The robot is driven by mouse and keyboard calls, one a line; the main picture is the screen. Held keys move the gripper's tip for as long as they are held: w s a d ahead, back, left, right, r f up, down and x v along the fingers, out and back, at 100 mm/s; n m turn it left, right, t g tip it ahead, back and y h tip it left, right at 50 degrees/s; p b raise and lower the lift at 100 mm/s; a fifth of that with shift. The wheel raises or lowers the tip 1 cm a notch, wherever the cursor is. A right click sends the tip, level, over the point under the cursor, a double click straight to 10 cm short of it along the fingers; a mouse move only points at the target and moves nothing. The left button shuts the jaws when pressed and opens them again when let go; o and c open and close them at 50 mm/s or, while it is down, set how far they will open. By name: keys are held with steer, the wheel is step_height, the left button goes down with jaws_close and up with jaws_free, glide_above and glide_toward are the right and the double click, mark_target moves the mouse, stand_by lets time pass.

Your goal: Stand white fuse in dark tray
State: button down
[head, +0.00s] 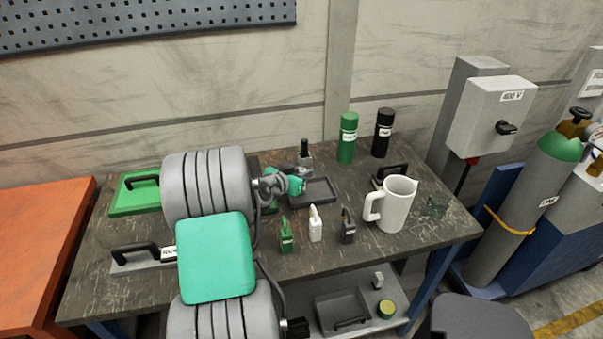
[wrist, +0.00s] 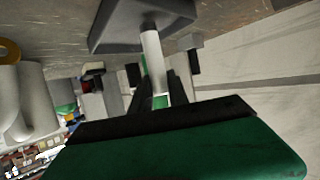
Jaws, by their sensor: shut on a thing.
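The white fuse (wrist: 152,50) is a slim white cylinder between the two dark fingers of my gripper (wrist: 160,84) in the wrist view. My gripper is shut on it, and its far end overlaps the dark tray (wrist: 118,28). I cannot tell whether the fuse touches the tray. In the head view the dark tray (head: 328,198) lies on the bench, and my gripper (head: 299,186) is at its left side. The held fuse cannot be made out there.
Green (head: 286,238), white (head: 315,228) and dark (head: 347,232) small labelled items stand in front of the tray. A white jug (head: 397,207) is at right. Green (head: 348,140) and black (head: 383,135) cylinders stand behind. A green tray (head: 130,200) lies left.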

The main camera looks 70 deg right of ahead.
steer(key=shift+f, duration=0.35)
steer(key=shift+f, duration=0.1)
steer(key=shift+f+b, duration=0.15)
steer(key=shift+b, duration=0.15)
steer(key=c, duration=1.3)
jaws_free()
steer(key=shift+r, duration=0.25)
steer(key=b+v, duration=0.1)
steer(key=v, duration=1.1)
steer(key=shift+f, duration=0.1)
